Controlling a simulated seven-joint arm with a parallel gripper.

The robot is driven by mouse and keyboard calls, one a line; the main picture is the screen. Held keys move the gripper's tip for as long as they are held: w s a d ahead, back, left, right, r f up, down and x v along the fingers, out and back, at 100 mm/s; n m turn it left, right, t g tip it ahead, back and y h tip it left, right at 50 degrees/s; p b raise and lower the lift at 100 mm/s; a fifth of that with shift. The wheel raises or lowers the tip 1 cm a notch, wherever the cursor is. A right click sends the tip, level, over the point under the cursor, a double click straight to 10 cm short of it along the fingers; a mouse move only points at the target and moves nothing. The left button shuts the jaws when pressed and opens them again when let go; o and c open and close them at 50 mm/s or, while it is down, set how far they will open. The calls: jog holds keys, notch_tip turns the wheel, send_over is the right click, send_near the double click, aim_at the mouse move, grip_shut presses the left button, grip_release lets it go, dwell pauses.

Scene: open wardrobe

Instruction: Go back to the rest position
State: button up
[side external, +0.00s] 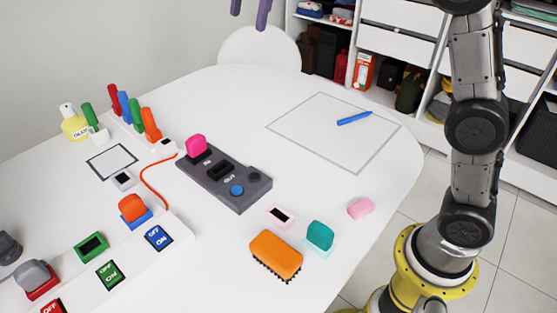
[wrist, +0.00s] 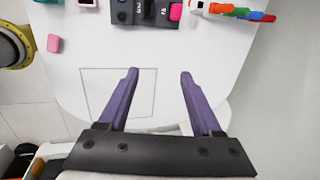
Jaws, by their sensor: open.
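My gripper (side external: 249,20) shows only as two purple fingertips at the top edge of the side external view, in the air above the far side of the white table (side external: 235,95). In the wrist view, the two fingers of my gripper (wrist: 158,76) stand wide apart with nothing between them. They are over the table beside the outlined square (wrist: 100,95). The rest of my gripper is out of the side external view.
A grey device (side external: 225,180) with a pink block (side external: 196,145) stands mid-table. An orange brush (side external: 276,256), a teal block (side external: 320,236) and switch blocks stand nearer. A white chair (side external: 260,46) and the wardrobe (side external: 397,42) are behind.

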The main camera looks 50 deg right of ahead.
jog(key=s+d+f+n+t, duration=0.1)
jog(key=s+d+n, duration=0.2)
jog(key=s, duration=0.6)
jog(key=s+d+f+n+t, duration=0.1)
jog(key=s+d+n, duration=0.15)
jog(key=s, duration=0.65)
jog(key=s+f+n, duration=0.5)
jog(key=f+n, duration=0.1)
jog(key=f, duration=0.2)
jog(key=s+f+n, duration=0.5)
jog(key=f+n, duration=0.1)
jog(key=f, duration=0.3)
jog(key=shift+s+d+t, duration=0.15)
jog(key=shift+d+t, duration=0.15)
jog(key=shift+t, duration=0.1)
